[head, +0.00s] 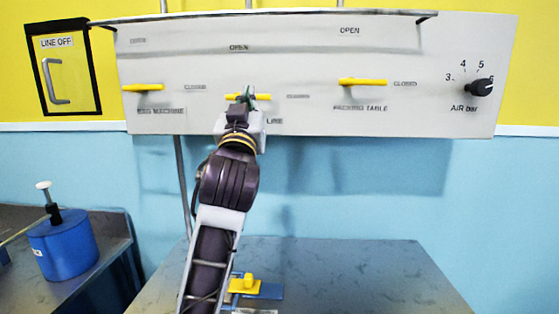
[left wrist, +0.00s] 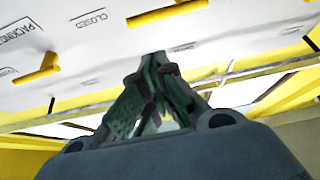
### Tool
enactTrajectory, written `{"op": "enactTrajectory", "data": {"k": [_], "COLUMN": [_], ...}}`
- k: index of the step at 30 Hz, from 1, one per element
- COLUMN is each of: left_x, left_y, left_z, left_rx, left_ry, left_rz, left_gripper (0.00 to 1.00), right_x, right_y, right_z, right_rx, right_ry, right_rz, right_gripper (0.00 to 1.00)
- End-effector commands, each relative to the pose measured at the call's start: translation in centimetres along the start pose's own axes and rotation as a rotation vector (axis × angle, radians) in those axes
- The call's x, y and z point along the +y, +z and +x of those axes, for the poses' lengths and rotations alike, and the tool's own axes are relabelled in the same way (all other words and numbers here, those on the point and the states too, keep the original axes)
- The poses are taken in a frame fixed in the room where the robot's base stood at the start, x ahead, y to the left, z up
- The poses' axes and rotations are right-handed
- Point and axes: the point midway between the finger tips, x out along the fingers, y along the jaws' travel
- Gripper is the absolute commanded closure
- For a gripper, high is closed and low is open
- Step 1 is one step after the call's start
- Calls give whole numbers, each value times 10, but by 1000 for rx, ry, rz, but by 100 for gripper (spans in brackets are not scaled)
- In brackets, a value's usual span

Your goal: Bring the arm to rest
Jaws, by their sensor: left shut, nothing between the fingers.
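My left gripper (head: 249,97) is shut and empty, raised in front of the middle yellow lever (head: 233,97) on the pale valve panel (head: 300,60). I cannot tell whether the fingertips touch that lever. In the left wrist view the green fingers (left wrist: 155,75) meet at their tips, with nothing between them. The left lever (head: 142,87) by "BAG MACHINE" and the right lever (head: 363,82) by "PACKING TABLE" lie level. The middle lever also looks level, partly hidden by the gripper. My right gripper is out of view.
A rail (head: 270,14) runs along the panel's top. A black knob (head: 481,88) sits at its right. A "LINE OFF" door (head: 63,70) is at left. Below are a metal table (head: 370,280) with a yellow-and-blue item (head: 262,289) and a blue canister (head: 63,248) on a left bench.

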Motion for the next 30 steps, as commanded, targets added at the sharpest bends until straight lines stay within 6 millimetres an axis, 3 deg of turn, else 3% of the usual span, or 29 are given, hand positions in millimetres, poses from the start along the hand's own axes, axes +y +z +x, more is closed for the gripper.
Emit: {"op": "enactTrajectory", "data": {"k": [5, 14, 23, 30], "left_x": [-13, -42, -68, -87], "left_y": [41, 134, 221, 282], "left_z": [-7, -37, -85, -133], "left_rx": [-87, -299, -515, -685], "left_ry": [-14, -38, -53, -56], "left_rz": [4, 18, 35, 51], "left_gripper": [100, 100, 100, 100], "right_x": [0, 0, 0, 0], "right_y": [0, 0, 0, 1], "right_z": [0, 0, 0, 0], "right_rx": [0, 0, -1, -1], "right_ry": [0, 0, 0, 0], "right_rz": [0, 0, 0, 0], "right_gripper": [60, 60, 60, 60]}}
